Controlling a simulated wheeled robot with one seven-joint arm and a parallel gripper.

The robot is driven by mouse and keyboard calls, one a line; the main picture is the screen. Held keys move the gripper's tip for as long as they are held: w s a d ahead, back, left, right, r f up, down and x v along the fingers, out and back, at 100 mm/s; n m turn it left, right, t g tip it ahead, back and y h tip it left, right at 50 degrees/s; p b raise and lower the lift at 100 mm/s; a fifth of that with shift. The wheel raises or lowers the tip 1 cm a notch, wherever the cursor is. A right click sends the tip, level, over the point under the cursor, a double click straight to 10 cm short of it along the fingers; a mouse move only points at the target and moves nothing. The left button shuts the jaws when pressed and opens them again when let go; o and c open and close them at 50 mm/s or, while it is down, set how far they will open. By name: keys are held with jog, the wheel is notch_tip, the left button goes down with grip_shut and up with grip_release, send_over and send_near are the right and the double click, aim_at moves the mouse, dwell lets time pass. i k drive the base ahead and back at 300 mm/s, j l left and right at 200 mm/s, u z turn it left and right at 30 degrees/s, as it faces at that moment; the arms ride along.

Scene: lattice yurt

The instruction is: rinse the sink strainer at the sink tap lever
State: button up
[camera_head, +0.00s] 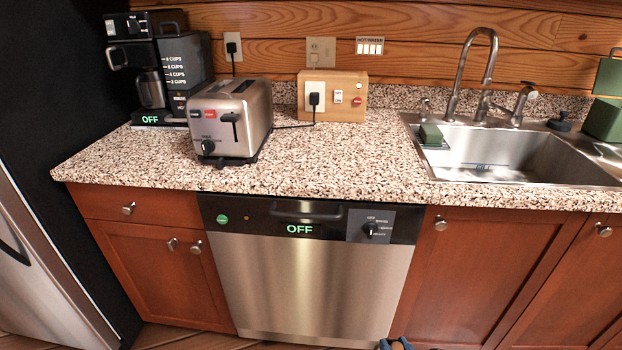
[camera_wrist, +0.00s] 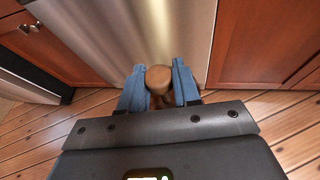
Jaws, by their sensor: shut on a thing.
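My gripper (camera_wrist: 158,88) has blue fingers shut on a brown, round-topped thing (camera_wrist: 158,76), held low in front of the dishwasher. I cannot tell whether it is the sink strainer. In the head view, my gripper (camera_head: 395,344) just shows at the bottom edge, well below the counter and left of the sink. The steel sink (camera_head: 540,150) is at the right, with a tall curved tap (camera_head: 461,75). The tap lever (camera_head: 525,93) stands right of the spout. A small dark knobbed piece (camera_head: 560,122) sits on the sink's back rim; it may be a strainer or stopper.
A green block (camera_head: 431,134) sits at the sink's left edge, and green boxes (camera_head: 604,115) stand at the right. A toaster (camera_head: 230,120), coffee maker (camera_head: 155,70) and wooden switch box (camera_head: 333,95) stand on the counter. The counter's front middle is clear. The dishwasher (camera_head: 300,280) is closed.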

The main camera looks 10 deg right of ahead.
aim_at(512, 114)
jog(key=l+u, duration=0.4)
jog(key=l, duration=0.6)
jog(key=l+u, duration=0.35)
jog(key=l, duration=0.65)
